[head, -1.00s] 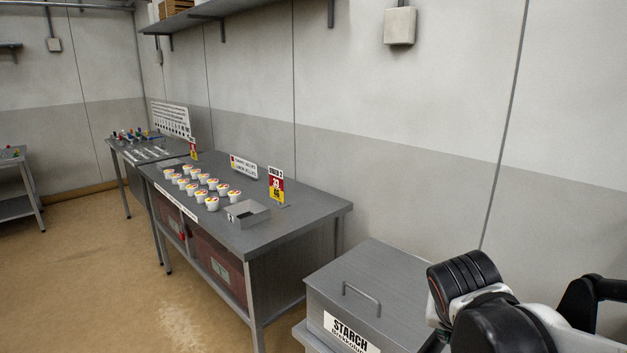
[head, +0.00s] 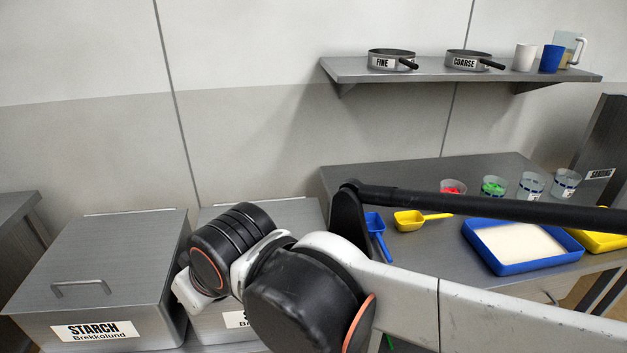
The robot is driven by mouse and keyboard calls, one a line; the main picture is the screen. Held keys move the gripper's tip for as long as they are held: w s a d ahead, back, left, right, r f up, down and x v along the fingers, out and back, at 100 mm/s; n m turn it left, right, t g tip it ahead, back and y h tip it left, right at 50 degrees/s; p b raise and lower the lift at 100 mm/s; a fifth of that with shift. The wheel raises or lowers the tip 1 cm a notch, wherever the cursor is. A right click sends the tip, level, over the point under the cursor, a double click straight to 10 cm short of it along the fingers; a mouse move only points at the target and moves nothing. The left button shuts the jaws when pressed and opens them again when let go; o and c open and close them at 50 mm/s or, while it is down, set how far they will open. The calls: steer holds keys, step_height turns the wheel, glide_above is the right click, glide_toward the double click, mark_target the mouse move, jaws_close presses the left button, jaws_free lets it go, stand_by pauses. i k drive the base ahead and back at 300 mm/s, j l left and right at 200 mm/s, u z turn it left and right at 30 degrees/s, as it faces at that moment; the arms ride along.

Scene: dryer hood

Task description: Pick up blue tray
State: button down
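The blue tray (head: 564,265) lies on the metal table at the right of the head view. It is shallow and rectangular, and a white layer covers its floor. My arm crosses in front of the table, its dark link passing just above the tray's far side. My gripper is outside the view, so its state and its place relative to the tray do not show.
A yellow tray (head: 606,241) sits right of the blue one. A blue scoop (head: 375,224), a yellow scoop (head: 409,221) and several clear cups stand nearby. A shelf (head: 350,72) with sieves hangs above. A starch bin (head: 105,262) is at left.

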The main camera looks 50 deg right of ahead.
mark_target(509, 248)
steer(key=z, duration=3.25)
steer(key=i+l, duration=0.2)
steer(key=l, duration=0.15)
steer(key=i+l, duration=0.15)
steer(key=l, duration=0.25)
steer(key=i+l, duration=0.2)
steer(key=l, duration=0.15)
steer(key=i+l+u, duration=0.1)
steer(key=l, duration=0.3)
steer(key=j+z, duration=0.1)
steer(key=j, duration=0.25)
